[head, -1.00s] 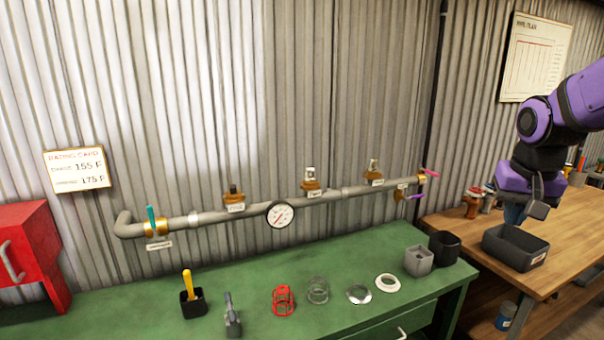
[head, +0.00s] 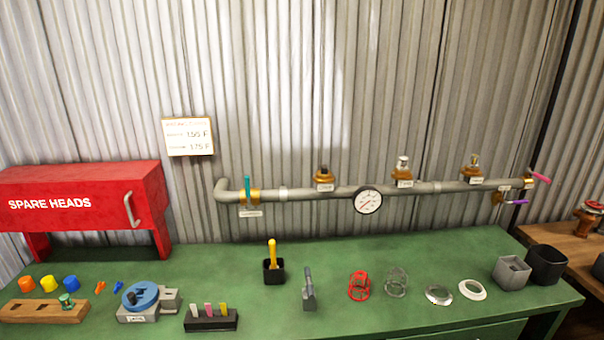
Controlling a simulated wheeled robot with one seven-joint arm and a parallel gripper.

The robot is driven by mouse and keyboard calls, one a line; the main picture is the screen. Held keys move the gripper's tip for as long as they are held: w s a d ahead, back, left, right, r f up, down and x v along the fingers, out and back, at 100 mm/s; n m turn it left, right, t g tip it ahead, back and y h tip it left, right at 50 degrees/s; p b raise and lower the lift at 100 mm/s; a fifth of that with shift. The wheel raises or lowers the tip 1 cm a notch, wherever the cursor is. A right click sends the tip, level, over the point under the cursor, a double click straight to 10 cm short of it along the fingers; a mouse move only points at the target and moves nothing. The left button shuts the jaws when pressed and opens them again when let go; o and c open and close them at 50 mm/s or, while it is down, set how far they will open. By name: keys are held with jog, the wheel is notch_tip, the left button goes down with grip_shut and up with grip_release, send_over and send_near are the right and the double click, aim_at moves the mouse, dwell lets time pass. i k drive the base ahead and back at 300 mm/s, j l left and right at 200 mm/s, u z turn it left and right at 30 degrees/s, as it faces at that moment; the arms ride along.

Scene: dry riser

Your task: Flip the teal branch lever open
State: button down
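The teal branch lever (head: 247,191) stands upright on a brass valve at the left end of the grey pipe (head: 310,194). The pipe runs along the corrugated wall above the green bench. A small label (head: 251,213) hangs under the valve. A pink lever (head: 540,178) and a purple lever (head: 517,202) are at the pipe's right end. My gripper is not in view.
The red spare heads cabinet (head: 70,200) stands left of the pipe. A black cup with a yellow-handled tool (head: 272,262), a grey clamp-like tool (head: 309,290), a red cage (head: 360,286) and grey bins (head: 511,271) stand on the green bench (head: 215,270). The bench directly below the teal lever is mostly clear.

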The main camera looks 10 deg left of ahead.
aim_at(248, 194)
jog(key=i+j+u, duration=0.15)
jog(key=j, duration=0.25)
jog(key=j+u, duration=0.15)
jog(key=j, duration=0.2)
jog(key=i+j+u, duration=0.15)
jog(key=j, duration=0.2)
jog(key=i+j+u, duration=0.15)
jog(key=j, duration=0.2)
